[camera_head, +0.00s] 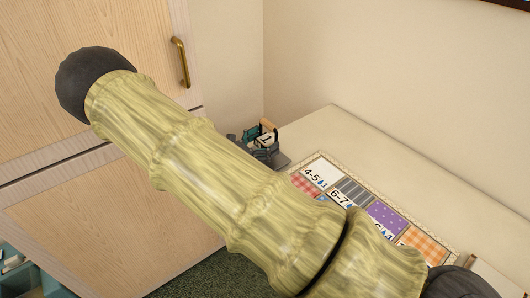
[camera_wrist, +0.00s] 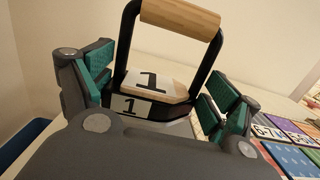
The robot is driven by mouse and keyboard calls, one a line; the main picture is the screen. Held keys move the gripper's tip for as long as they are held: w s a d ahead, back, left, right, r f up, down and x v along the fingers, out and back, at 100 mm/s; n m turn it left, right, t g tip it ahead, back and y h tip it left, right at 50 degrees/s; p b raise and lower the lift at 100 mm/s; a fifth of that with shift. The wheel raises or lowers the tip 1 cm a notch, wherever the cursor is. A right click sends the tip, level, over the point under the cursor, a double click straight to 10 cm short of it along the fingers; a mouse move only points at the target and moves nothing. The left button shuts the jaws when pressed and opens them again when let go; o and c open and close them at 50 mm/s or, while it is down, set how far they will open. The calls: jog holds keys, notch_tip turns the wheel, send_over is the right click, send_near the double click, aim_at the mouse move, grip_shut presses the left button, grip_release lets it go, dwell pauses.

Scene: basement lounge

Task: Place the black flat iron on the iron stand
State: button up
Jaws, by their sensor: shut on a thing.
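The black flat iron (camera_wrist: 128,107) has a black frame, a light wooden handle and a "1" on its body. In the wrist view it stands between the teal pads of my gripper (camera_wrist: 160,92), which is shut on it. In the head view the iron (camera_head: 267,138) and my gripper (camera_head: 262,146) show small near the far left corner of the table, partly hidden behind my arm. I cannot tell from these frames whether the iron touches the tabletop. I cannot make out the iron stand in either view.
A patchwork mat (camera_head: 352,188) with coloured squares and printed numbers lies on the pale table (camera_head: 335,130); its edge shows in the wrist view (camera_wrist: 285,140). A wooden cabinet (camera_head: 100,35) with a brass handle stands at left. Walls close off the back. Bare tabletop lies behind the mat.

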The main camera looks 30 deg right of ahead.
jog(key=shift+w+d+r, duration=0.1)
jog(key=shift+f+b, duration=1.3)
jog(key=shift+f, duration=0.45)
jog(key=o, duration=1.4)
jog(key=shift+a, duration=0.2)
jog(key=a, duration=0.4)
jog(key=a+b, duration=0.1)
jog(key=a, duration=0.2)
jog(key=s+a+f, duration=0.1)
jog(key=a, duration=0.3)
jog(key=shift+a, duration=0.35)
